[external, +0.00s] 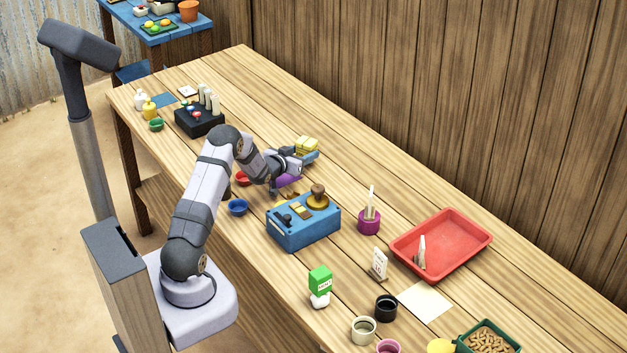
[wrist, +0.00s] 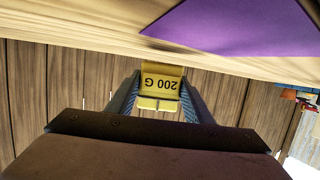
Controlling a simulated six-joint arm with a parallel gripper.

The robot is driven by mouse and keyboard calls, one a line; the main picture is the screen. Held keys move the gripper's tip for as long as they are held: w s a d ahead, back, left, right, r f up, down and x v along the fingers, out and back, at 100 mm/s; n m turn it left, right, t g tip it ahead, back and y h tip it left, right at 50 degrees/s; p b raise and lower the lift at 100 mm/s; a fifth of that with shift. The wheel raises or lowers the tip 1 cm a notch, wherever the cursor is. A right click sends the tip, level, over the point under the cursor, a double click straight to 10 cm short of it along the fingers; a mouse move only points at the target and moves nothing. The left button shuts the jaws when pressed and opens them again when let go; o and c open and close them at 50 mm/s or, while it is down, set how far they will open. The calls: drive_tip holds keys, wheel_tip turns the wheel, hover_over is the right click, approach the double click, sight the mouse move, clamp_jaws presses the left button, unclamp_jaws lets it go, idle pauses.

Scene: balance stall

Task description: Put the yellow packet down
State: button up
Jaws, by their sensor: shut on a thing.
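The yellow packet (external: 306,146) is held at the end of my gripper (external: 309,157), above the far middle of the table. In the wrist view the packet (wrist: 161,86) shows a dark "200 G" label, upside down in the picture, and sits between the two fingers of my gripper (wrist: 160,100). My gripper is shut on it. A purple sheet (external: 288,182) lies on the table, partly hidden by my wrist in the external view; the sheet (wrist: 240,28) also shows at the upper right of the wrist view.
Blue (external: 237,207) and red (external: 242,178) bowls are near my forearm. A magenta pot (external: 369,221) and red tray (external: 441,245) stand to the right. The table behind the packet is clear.

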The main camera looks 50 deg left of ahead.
drive_tip(key=shift+f, duration=0.3)
drive_tip(key=shift+f+b, duration=0.3)
drive_tip(key=shift+s+f, duration=0.1)
drive_tip(key=shift+f, duration=0.1)
